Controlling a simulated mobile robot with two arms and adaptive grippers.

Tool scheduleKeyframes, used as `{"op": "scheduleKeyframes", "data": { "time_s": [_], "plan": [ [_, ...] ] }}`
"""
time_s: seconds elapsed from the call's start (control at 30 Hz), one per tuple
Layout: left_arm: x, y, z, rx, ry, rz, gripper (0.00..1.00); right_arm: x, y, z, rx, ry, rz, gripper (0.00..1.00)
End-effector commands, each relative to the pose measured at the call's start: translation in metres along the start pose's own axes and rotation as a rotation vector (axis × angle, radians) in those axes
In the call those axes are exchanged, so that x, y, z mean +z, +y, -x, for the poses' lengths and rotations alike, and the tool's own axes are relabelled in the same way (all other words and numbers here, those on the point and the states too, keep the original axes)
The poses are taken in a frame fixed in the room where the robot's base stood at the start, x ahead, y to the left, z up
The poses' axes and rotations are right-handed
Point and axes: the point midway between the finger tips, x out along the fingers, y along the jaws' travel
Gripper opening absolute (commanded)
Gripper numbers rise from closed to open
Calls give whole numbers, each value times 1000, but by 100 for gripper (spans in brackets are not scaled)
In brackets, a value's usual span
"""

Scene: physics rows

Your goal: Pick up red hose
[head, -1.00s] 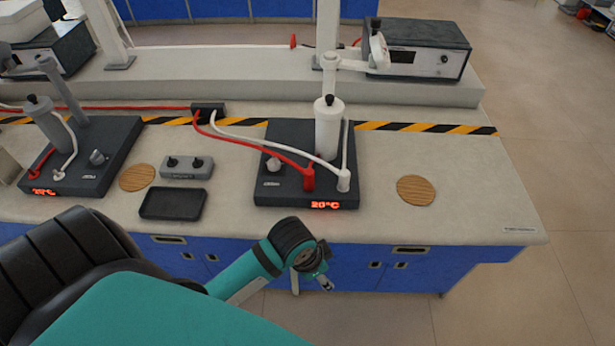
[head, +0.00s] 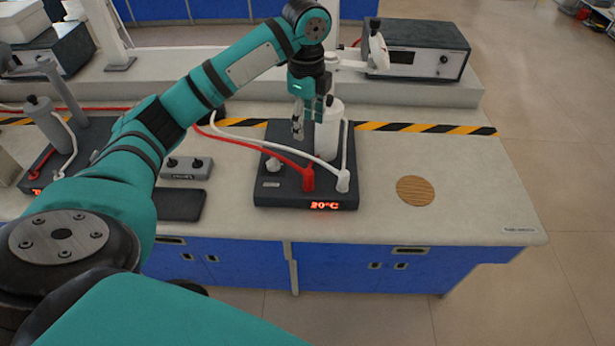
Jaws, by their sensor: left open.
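The red hose (head: 262,146) runs across the bench to a red upright connector (head: 308,179) on the front of the dark heating device (head: 285,202). My left gripper (head: 298,130) points down above the device, just left of the white cylinder (head: 328,142). It is open and looks empty, above and behind the red connector. I cannot tell its exact height over the hose. My left arm hides the far left end of the hose. My right gripper is not in view.
A white hose (head: 285,149) runs close beside the red one to a white connector (head: 343,181). A wooden disc (head: 415,190) lies to the right on clear bench. A black tray (head: 180,205) and a grey two-knob box (head: 187,167) are to the left.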

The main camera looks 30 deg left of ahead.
Motion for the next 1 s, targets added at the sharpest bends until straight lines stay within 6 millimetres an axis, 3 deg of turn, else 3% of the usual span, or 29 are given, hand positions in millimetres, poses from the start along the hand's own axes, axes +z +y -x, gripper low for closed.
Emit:
{"op": "scheduleKeyframes", "data": {
  "time_s": [0.17, 0.5, 0.87, 1.0],
  "plan": [
    [2, 2, -24, 10, -1, -4, 53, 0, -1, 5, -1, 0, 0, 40],
    [1, 2, -95, 6, -1, -3, 53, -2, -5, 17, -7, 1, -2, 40],
    [-1, 3, -127, 5, 0, -3, 53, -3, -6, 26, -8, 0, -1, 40],
    [-5, 6, -148, 5, 0, -3, 53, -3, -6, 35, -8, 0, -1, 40]
  ]
}}
